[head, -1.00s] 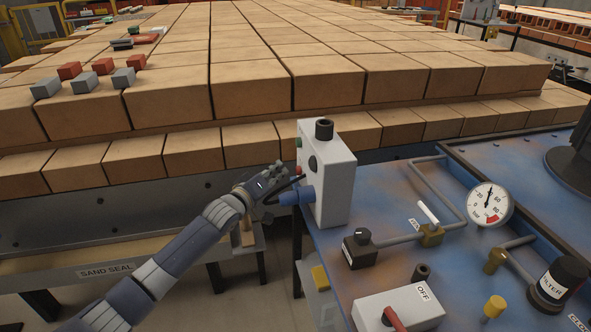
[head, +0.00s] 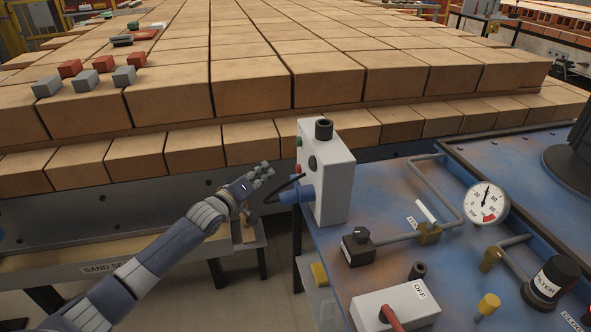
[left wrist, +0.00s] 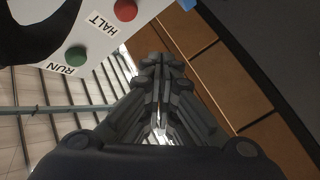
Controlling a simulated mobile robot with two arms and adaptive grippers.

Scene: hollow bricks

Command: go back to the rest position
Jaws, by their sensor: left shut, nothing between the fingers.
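My left gripper (head: 262,172) is shut and empty. In the head view it hangs in the air just left of a white control box (head: 334,172), with a visible gap between them. In the left wrist view my left gripper (left wrist: 162,62) shows with its fingers together. That view also shows the box's face, with a green button (left wrist: 76,55) labelled RUN and a red button (left wrist: 125,9) labelled HALT. My right gripper is in neither view.
Layers of hollow bricks (head: 250,85) fill the back. A blue bench (head: 400,270) on the right carries a gauge (head: 486,203), pipes and a white OFF switch box (head: 396,306). A blue fitting with a black cable (head: 290,187) juts from the control box near my gripper.

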